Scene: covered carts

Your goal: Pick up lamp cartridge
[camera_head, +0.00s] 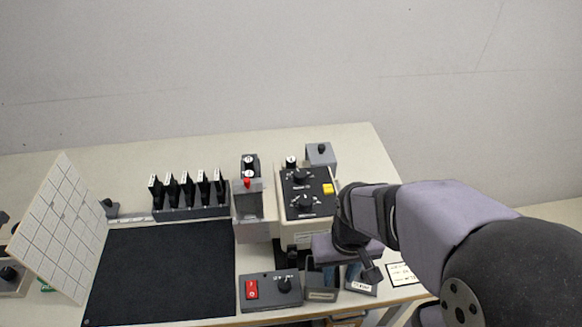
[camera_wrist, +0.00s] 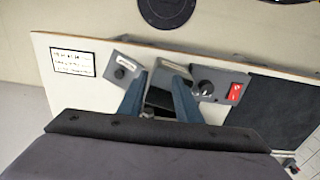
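No part is legibly marked as the lamp cartridge, so I cannot tell for certain which one it is. My gripper (camera_head: 340,277) has blue fingers pointing down at the front right of the bench. In the wrist view my gripper (camera_wrist: 160,88) shows its fingers spread, with a dark gap between them. A grey box with a pale label (camera_wrist: 172,68) lies at the fingertips; whether they touch it is unclear. It also shows in the head view (camera_head: 321,295). A second grey labelled box with a knob (camera_wrist: 124,70) stands beside the fingers. My wrist hides part of this area.
A control box with a red switch (camera_head: 270,290) stands just left of the gripper. Behind are the cream instrument (camera_head: 306,238) and a grey stand (camera_head: 250,205). A rack (camera_head: 190,213) holds several dark cards. The black mat (camera_head: 160,270) is clear, beside a tilted white grid panel (camera_head: 60,225).

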